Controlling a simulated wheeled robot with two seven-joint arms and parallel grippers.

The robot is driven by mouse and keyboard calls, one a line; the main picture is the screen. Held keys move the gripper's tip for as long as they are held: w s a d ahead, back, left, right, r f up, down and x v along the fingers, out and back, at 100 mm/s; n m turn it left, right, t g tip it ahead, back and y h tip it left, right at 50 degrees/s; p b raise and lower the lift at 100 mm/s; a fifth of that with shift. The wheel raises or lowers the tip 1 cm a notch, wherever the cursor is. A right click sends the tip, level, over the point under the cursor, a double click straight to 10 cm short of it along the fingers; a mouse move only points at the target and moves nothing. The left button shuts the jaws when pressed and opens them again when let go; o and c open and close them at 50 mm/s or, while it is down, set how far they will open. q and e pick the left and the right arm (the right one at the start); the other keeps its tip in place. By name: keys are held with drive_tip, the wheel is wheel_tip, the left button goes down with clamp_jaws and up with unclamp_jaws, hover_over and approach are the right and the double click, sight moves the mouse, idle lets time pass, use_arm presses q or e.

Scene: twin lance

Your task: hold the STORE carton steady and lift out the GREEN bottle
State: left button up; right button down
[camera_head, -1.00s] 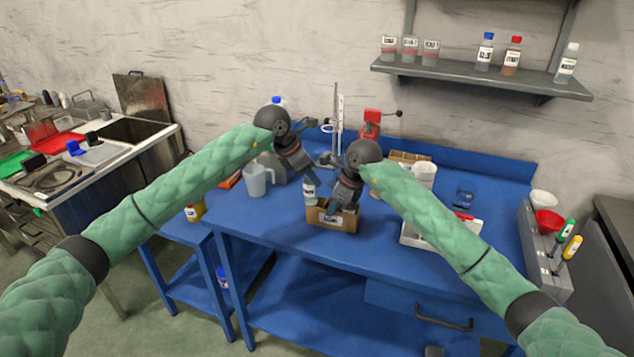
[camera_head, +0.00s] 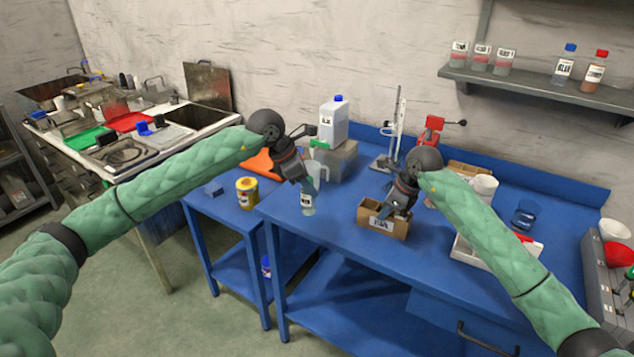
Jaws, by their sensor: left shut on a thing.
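The brown STORE carton (camera_head: 371,222) stands on the blue table, its label facing the front. My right gripper (camera_head: 388,214) is down at the carton's opening; its fingertips are mostly hidden, so I cannot tell if they grip a wall. A small clear bottle (camera_head: 308,203) with a white label and a pale greenish lower part hangs upright from my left gripper (camera_head: 305,183), which is shut on it. The bottle is outside the carton, to its left, near the table's left front edge. Its label is too small to read surely.
A white jug with a blue cap (camera_head: 335,120) stands on a grey block behind the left gripper. A yellow tin (camera_head: 247,193) stands on the lower side table. A stand (camera_head: 392,140) and red tool (camera_head: 431,130) are behind the carton. A white tray (camera_head: 470,250) lies right.

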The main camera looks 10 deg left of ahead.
use_arm(q)
drive_tip(key=shift+a, duration=0.1)
use_arm(e)
drive_tip(key=c, duration=1.6)
unclamp_jaws()
use_arm(q)
drive_tip(key=shift+m, duration=0.3)
use_arm(e)
drive_tip(key=v, duration=1.2)
